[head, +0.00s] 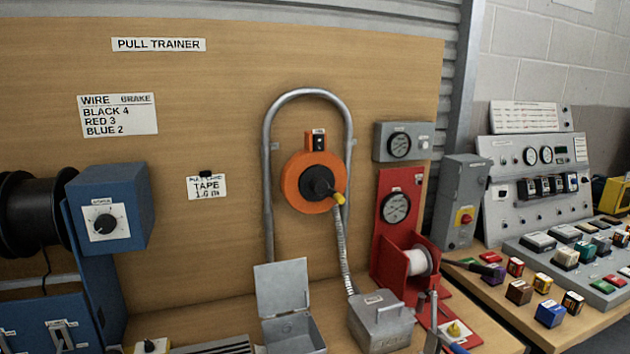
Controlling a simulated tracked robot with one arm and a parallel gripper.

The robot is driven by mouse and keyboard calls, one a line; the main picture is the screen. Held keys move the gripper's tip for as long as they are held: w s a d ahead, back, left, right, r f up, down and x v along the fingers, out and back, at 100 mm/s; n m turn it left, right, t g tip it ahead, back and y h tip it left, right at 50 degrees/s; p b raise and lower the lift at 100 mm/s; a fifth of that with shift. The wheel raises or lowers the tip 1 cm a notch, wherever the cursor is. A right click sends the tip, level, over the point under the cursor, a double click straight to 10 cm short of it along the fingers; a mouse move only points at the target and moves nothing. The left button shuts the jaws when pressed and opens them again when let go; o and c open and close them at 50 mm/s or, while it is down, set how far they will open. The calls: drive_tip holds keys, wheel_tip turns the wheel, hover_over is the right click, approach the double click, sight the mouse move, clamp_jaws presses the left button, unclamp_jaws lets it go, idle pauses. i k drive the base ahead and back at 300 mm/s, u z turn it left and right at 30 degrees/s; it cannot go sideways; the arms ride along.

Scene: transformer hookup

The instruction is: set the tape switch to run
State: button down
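The orange tape reel (301,186) hangs on the wooden board inside a grey bent conduit. A small orange and black switch box (320,143) with a tiny white label sits on top of the reel; it looks like the tape switch. Its label and switch position are too small to read. A yellow tip (339,198) shows at the reel's right edge, above a flexible metal hose (343,245). A card reading "TAPE 1.0" (207,187) is on the board to the left. I cannot make out my gripper in this view.
A blue dial box (110,208) stands out from the board at left. An open grey box (283,290) and a closed grey box (382,320) sit below the reel. A red gauge stand (394,240) is at right.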

sight(319, 140)
drive_tip(key=k, duration=0.65)
drive_tip(key=z, duration=0.2)
drive_tip(key=i, duration=1.7)
drive_tip(key=u, duration=0.65)
